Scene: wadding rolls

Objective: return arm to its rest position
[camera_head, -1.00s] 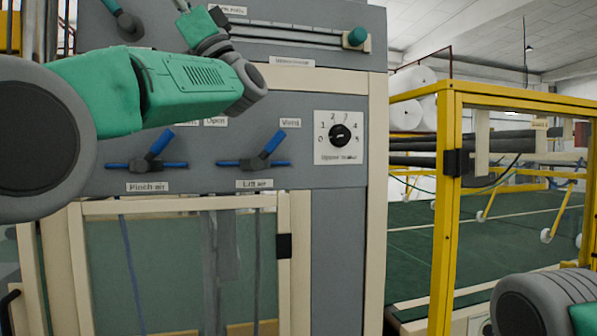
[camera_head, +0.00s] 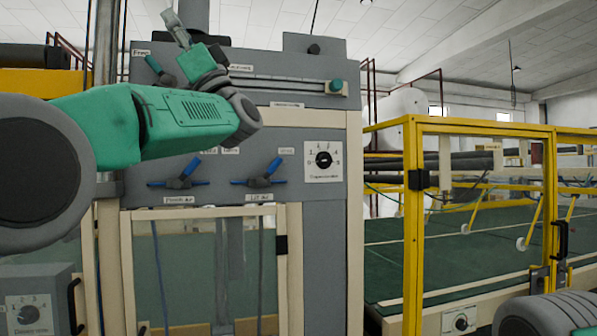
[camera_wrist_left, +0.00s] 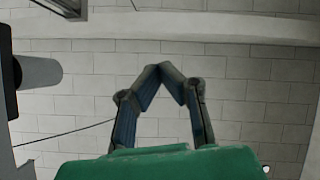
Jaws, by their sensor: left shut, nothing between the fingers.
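My left arm comes in from the left and bends up at the wrist in the head view. My left gripper (camera_head: 176,28) points upward in front of the top of the grey control panel (camera_head: 225,125). My right gripper is out of the picture.
The panel carries two blue-handled valves (camera_head: 180,178) (camera_head: 264,176) and a dial (camera_head: 323,160). A yellow frame (camera_head: 413,225) stands at the right around a green bed (camera_head: 385,275). A grey box with a dial (camera_head: 38,305) is at the lower left.

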